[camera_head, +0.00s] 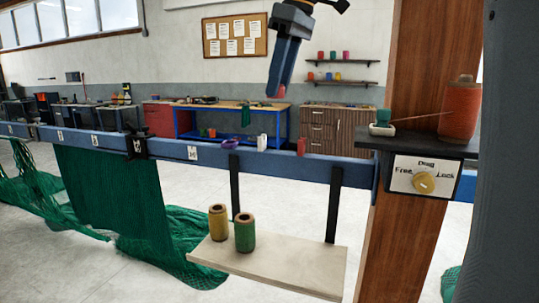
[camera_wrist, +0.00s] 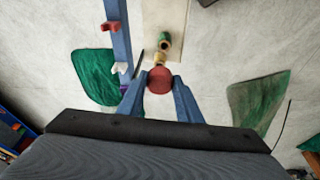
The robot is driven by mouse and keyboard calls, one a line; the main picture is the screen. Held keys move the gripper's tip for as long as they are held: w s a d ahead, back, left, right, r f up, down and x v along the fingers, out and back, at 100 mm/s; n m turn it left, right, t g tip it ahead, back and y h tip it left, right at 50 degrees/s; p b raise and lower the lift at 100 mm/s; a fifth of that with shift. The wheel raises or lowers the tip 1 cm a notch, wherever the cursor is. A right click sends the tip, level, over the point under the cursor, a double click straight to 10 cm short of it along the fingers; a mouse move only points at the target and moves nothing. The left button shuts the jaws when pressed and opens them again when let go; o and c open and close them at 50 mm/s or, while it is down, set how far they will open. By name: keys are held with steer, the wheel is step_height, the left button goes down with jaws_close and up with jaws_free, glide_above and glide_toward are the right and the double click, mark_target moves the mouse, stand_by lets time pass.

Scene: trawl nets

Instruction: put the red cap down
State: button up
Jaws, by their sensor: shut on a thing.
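The red cap (camera_wrist: 160,79) is round and sits between the two blue fingers of my gripper (camera_wrist: 160,92) in the wrist view. The fingers are shut on its sides. In the head view my gripper (camera_head: 278,90) hangs above the blue rail with a little of the red cap (camera_head: 277,94) showing at its tip. The cap appears held in the air, clear of any surface. The fingertips are too small there to show detail.
A pale low shelf (camera_head: 290,270) carries a yellow spool (camera_head: 218,222) and a green spool (camera_head: 245,232). A purple item (camera_head: 230,144), a white item (camera_head: 262,142) and a red item (camera_head: 301,147) are on the blue rail (camera_head: 280,163). An orange spool (camera_head: 460,110) stands right. The shelf's right half is clear.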

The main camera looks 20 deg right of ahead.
step_height(320, 180, down, 16)
steer(key=w+m, duration=0.1)
steer(key=w, duration=0.1)
steer(key=m, duration=0.2)
glide_above(275, 254)
steer(key=s, duration=0.1)
steer(key=f, duration=2.2)
steer(key=shift+d, duration=0.35)
steer(key=shift+f+p, duration=0.35)
steer(key=shift+f, duration=1.9)
steer(key=shift+h, duration=0.3)
steer(key=shift+f, duration=0.1)
steer(key=o, duration=0.6)
steer(key=shift+t, duration=0.3)
steer(key=o, duration=0.4)
